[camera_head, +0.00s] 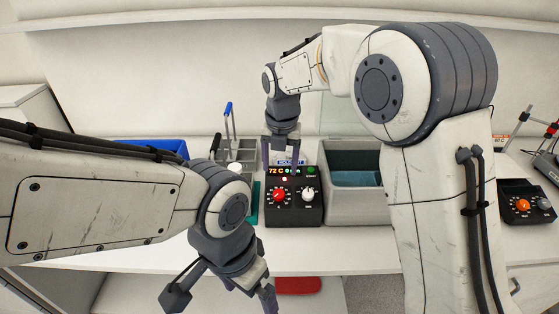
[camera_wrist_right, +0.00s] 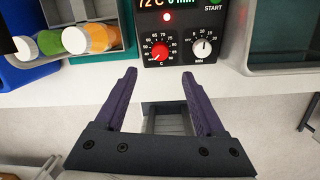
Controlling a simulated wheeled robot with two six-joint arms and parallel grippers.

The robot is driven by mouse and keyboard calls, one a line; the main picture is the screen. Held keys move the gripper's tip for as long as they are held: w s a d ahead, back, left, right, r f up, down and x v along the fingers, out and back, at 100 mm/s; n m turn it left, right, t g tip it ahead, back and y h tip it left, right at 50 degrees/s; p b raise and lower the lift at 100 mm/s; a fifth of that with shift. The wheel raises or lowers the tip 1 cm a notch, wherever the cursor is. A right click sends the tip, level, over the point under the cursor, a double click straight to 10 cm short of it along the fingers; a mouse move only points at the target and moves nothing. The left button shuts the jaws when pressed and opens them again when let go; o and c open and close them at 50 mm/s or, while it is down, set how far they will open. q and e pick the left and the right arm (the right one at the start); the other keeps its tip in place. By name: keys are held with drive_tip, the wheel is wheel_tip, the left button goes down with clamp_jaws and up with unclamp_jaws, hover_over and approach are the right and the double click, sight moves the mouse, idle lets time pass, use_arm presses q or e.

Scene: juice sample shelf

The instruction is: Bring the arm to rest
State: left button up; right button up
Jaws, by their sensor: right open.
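My right gripper (camera_head: 281,152) is open and empty, its purple fingers pointing down in front of the black control box (camera_head: 312,216). In the right wrist view the two fingers (camera_wrist_right: 159,76) stand apart with nothing between them, below the box's red and white knobs. The box's display reads 72 C, and a red light is lit under it. My left gripper (camera_head: 250,293) hangs low at the bottom of the head view, in front of the counter's edge. Its fingertips are partly cut off, so its opening is unclear.
A grey basin (camera_head: 350,209) stands right of the box. A grey rack (camera_head: 236,146) and a blue bin (camera_head: 165,146) stand to the left. The white counter front (camera_head: 300,258) is clear.

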drive_tip(key=shift+s, duration=0.1)
drive_tip(key=s+d+m, duration=0.2)
drive_tip(key=s+m, duration=1.1)
drive_tip(key=s, duration=0.2)
drive_tip(key=s+d+f+m+g, duration=0.1)
drive_tip(key=s+d+m, duration=0.1)
drive_tip(key=s+m, duration=1.1)
drive_tip(key=s, duration=0.3)
drive_tip(key=shift+d+f+m+g+y, duration=0.2)
drive_tip(key=shift+m+g+y, duration=0.1)
drive_tip(key=shift+m+y, duration=0.1)
drive_tip(key=shift+w, duration=0.1)
